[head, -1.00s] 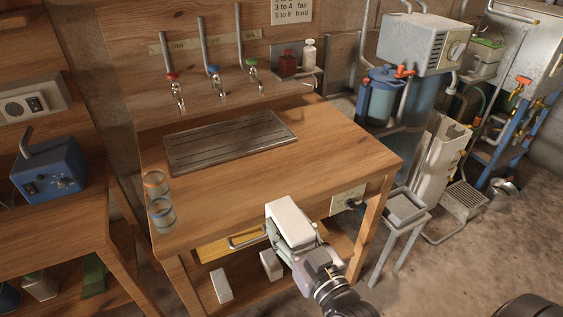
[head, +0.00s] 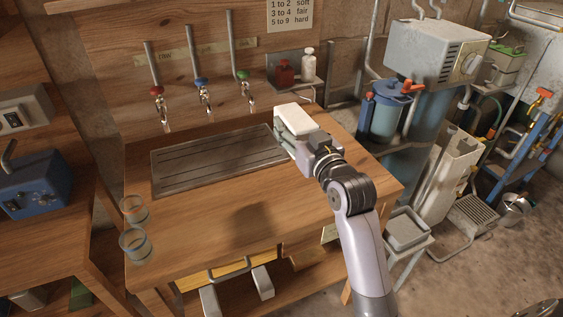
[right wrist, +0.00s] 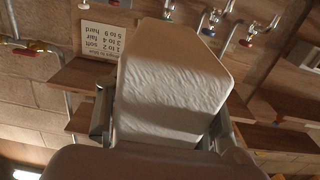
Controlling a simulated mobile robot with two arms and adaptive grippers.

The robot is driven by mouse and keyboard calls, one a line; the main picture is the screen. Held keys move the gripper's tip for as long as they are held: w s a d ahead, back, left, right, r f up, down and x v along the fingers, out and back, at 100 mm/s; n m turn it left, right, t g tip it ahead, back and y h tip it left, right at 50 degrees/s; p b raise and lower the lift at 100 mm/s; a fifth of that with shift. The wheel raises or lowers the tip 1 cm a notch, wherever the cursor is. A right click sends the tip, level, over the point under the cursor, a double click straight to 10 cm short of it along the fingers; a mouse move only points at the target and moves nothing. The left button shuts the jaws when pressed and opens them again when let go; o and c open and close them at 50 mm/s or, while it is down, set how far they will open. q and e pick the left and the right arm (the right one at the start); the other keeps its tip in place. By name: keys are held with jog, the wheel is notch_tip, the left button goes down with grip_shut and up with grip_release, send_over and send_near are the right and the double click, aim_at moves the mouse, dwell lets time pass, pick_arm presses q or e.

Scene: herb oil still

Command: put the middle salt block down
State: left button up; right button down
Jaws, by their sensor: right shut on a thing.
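The middle salt block (head: 294,118), a white block, is held in my right gripper (head: 298,136) above the wooden bench top. The gripper is shut on it, over the right end of the grooved metal drain plate (head: 205,163) as seen in the head view. A gap under the block cannot be judged exactly. In the right wrist view the block (right wrist: 172,85) fills the middle, with finger parts at both sides. Two more white salt blocks, a left one (head: 210,301) and a right one (head: 263,283), stand on the lower shelf. My left gripper is not in view.
Three taps (head: 203,90) hang over the bench's back. Two glass jars (head: 135,243) stand at its left edge. A small shelf (head: 305,83) with red and white bottles is behind the block. The bench's front middle (head: 215,225) is clear.

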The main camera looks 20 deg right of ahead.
notch_tip(320, 180, down, 18)
jog(key=shift+f+b, duration=0.2)
jog(key=shift+b, duration=0.4)
jog(key=shift+f, duration=0.1)
jog(key=c, duration=0.8)
grip_release()
jog(key=shift+s+a+f, duration=0.1)
jog(key=shift+s+f, duration=0.05)
jog(key=shift+f, duration=0.05)
jog(key=shift+o, duration=0.2)
